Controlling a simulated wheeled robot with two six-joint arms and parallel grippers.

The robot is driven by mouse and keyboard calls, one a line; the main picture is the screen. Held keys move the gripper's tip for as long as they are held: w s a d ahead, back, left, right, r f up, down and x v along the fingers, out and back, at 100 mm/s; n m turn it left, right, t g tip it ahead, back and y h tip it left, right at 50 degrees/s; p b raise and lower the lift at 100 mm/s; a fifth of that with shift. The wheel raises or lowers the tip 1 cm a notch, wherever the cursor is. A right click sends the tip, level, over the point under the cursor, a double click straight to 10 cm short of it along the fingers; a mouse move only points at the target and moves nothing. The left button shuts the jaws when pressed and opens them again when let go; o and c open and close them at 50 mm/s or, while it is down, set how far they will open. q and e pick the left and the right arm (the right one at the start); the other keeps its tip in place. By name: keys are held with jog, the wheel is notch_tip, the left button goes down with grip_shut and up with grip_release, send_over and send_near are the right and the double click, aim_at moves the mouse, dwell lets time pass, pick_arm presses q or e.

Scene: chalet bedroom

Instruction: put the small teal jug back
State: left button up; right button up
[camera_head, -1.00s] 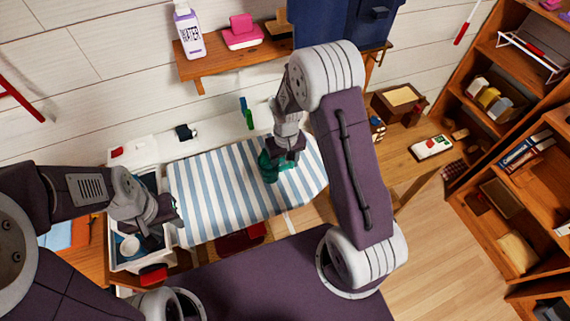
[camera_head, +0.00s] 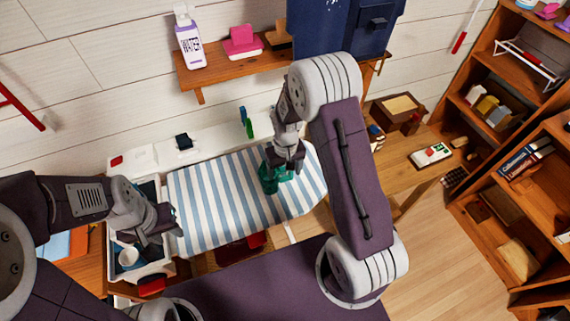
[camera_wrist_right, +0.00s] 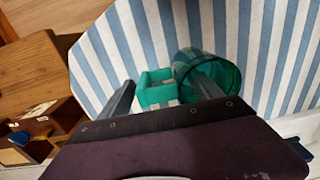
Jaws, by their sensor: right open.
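The small teal jug (camera_head: 268,179) stands on the blue-and-white striped cloth (camera_head: 215,200). In the right wrist view the see-through jug (camera_wrist_right: 222,72) shows its round body behind the right fingertip, with its squarish handle (camera_wrist_right: 155,88) between the two fingers. My right gripper (camera_head: 289,164) is open at the jug, its fingers on either side of the handle; I cannot tell whether they touch it. My left gripper (camera_head: 163,235) is over the white bin at the left, and its jaws are too unclear to read.
The white bin (camera_head: 143,275) holds a white cup (camera_head: 128,257). A small wooden box (camera_head: 398,107) stands right of my right arm, and bookshelves (camera_head: 505,170) line the right side.

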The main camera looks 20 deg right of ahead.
notch_tip(320, 180, up, 11)
jog(key=shift+d+r, duration=0.1)
jog(key=s+f+t, duration=0.1)
jog(key=s, duration=1.2)
jog(key=shift+d, duration=0.15)
jog(key=shift+s, duration=0.15)
dwell(1.6)
